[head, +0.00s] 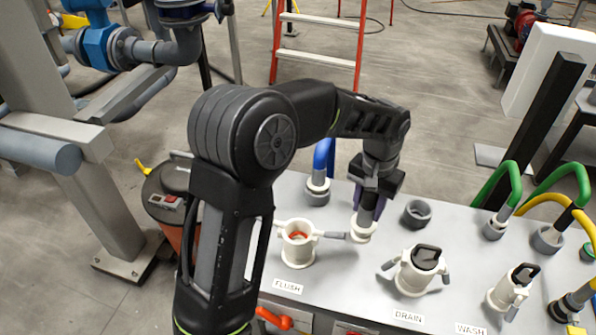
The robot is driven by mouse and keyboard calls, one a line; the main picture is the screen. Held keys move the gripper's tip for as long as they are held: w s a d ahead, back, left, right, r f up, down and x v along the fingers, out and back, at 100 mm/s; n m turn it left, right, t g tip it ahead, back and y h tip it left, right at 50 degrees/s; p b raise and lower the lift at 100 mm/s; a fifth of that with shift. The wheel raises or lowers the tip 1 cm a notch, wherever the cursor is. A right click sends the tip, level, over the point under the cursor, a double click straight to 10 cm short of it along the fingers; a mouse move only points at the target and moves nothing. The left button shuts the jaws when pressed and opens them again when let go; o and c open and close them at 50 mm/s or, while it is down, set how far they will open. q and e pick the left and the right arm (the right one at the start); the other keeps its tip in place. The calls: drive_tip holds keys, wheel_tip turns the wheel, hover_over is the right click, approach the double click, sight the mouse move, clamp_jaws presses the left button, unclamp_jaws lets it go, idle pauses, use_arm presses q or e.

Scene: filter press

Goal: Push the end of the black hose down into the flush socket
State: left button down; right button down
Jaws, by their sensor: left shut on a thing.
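The flush socket (298,250) is a white cup with side levers, behind the FLUSH label. Its mouth is open and shows red-orange inside. My left gripper (366,200) reaches over the panel to the right of this socket and points down. It is shut on the dark end of the black hose (367,214), which has a pale collar (362,229) at the bottom. The hose end is upright and beside the socket, not in it. I cannot tell whether the collar touches the panel. Most of the hose is hidden. My right gripper is not in view.
Black-capped sockets at DRAIN (418,270) and WASH (513,290), plus green hoses (499,186) and yellow ones, crowd the panel's right. A red ladder (318,38) stands behind.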

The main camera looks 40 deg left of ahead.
use_arm(q)
drive_tip(key=s+a+r+n+p, duration=0.6)
drive_tip(key=s+a+r, duration=0.4)
drive_tip(key=a+r, duration=0.2)
drive_tip(key=shift+s+a+r+n+p, duration=0.2)
drive_tip(key=shift+a+r+n+p, duration=0.15)
drive_tip(key=shift+n, duration=0.35)
drive_tip(key=shift+d, duration=0.1)
wheel_tip(320, 180, down, 7)
drive_tip(key=b, duration=0.5)
drive_tip(key=shift+r, duration=0.15)
drive_tip(key=shift+f+b, duration=2.25)
drive_tip(key=shift+f, duration=0.5)
drive_tip(key=c, duration=0.8)
unclamp_jaws()
